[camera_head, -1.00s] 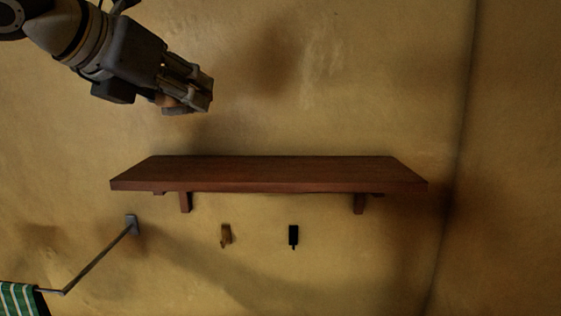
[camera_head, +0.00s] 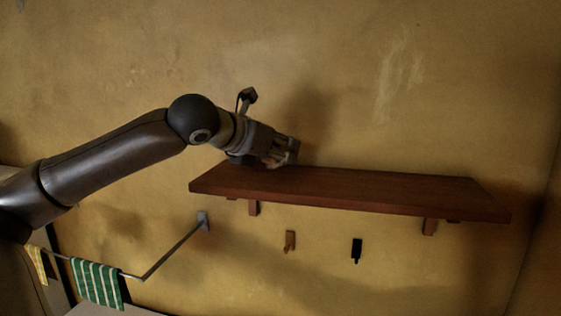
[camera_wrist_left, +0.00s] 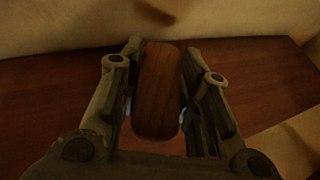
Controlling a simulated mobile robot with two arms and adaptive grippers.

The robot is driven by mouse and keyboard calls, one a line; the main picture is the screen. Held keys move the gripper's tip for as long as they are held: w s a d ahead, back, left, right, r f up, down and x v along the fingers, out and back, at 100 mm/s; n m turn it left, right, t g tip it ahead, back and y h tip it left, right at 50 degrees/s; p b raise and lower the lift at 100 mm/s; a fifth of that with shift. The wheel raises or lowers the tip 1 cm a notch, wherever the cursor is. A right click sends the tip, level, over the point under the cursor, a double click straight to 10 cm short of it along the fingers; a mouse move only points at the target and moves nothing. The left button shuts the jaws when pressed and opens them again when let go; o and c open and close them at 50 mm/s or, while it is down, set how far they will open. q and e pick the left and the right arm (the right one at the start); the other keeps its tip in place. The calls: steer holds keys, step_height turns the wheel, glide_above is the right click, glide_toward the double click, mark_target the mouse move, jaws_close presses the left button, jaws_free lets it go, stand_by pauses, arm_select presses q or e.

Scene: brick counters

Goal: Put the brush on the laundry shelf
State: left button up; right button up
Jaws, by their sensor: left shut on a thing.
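The laundry shelf is a dark reddish-brown wooden board (camera_head: 370,190) fixed to the wall; its surface also fills much of the left wrist view (camera_wrist_left: 40,105). My left gripper (camera_head: 288,158) is just above the shelf's left part, near its back. In the left wrist view, my left gripper (camera_wrist_left: 160,85) is shut on the brush (camera_wrist_left: 157,90), a brown wooden piece with rounded ends between the two fingers. The brush's underside is hidden, so I cannot tell whether it touches the shelf. My right gripper is not in view.
Below the shelf are a brown hook (camera_head: 290,242) and a black hook (camera_head: 356,250). A metal rail (camera_head: 172,251) with a green striped towel (camera_head: 97,283) is at lower left. The shelf's middle and right are bare.

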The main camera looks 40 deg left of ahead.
mark_target(281, 164)
arm_select(q)
step_height(281, 164, down, 3)
steer(key=shift+s+r+b, duration=0.1)
steer(key=shift+r+b, duration=0.05)
steer(key=shift+b, duration=0.4)
steer(key=shift+w+f, duration=0.25)
steer(key=shift+f, duration=0.05)
steer(key=shift+s, duration=0.15)
steer(key=o, duration=0.9)
steer(key=shift+o, duration=0.5)
steer(key=shift+f, duration=0.1)
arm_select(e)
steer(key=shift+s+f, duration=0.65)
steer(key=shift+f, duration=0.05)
